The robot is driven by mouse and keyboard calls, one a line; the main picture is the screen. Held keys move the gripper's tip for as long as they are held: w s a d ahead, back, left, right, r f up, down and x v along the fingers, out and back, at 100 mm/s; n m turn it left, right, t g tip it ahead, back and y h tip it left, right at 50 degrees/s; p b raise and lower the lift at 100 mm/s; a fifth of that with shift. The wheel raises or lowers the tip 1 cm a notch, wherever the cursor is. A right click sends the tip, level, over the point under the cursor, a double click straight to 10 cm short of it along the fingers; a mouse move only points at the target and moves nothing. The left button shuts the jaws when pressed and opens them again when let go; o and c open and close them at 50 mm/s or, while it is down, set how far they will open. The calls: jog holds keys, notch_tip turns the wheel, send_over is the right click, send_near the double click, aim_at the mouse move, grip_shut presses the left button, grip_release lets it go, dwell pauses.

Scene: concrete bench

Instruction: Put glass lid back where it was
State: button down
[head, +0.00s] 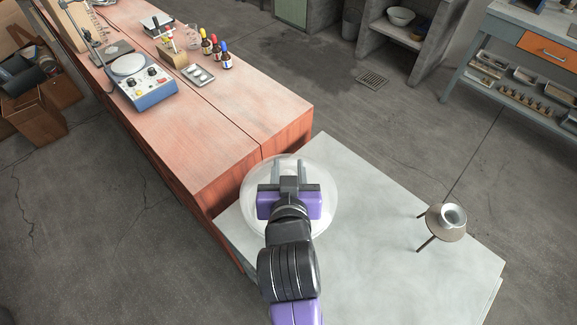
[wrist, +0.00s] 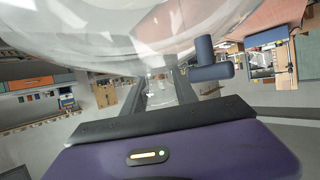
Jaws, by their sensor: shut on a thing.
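In the wrist view, the clear glass (wrist: 90,30) fills the top of the picture, in front of my gripper (wrist: 163,85). A blue-grey cylindrical piece (wrist: 210,72) shows beside the glass there. The exact grip point is hidden, and I cannot tell whether the lid touches the bench.
A reddish wooden bench (head: 205,150) adjoins on the left, with a blue stirrer (head: 145,90), dropper bottles (head: 216,53) and a small tray (head: 198,77). A three-legged stand with a metal bowl (head: 453,216) is at the pale bench's right. The surface between is clear.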

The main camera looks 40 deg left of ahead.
jog(key=c, duration=0.9)
grip_release()
jog(key=shift+f, duration=0.15)
jog(key=shift+c, duration=0.2)
jog(key=shift+s+d+r+p, duration=0.1)
jog(key=shift+r+p, duration=0.25)
jog(key=shift+r, duration=0.45)
jog(key=b+v, duration=0.1)
jog(key=v, duration=1)
jog(key=shift+s+d, duration=0.25)
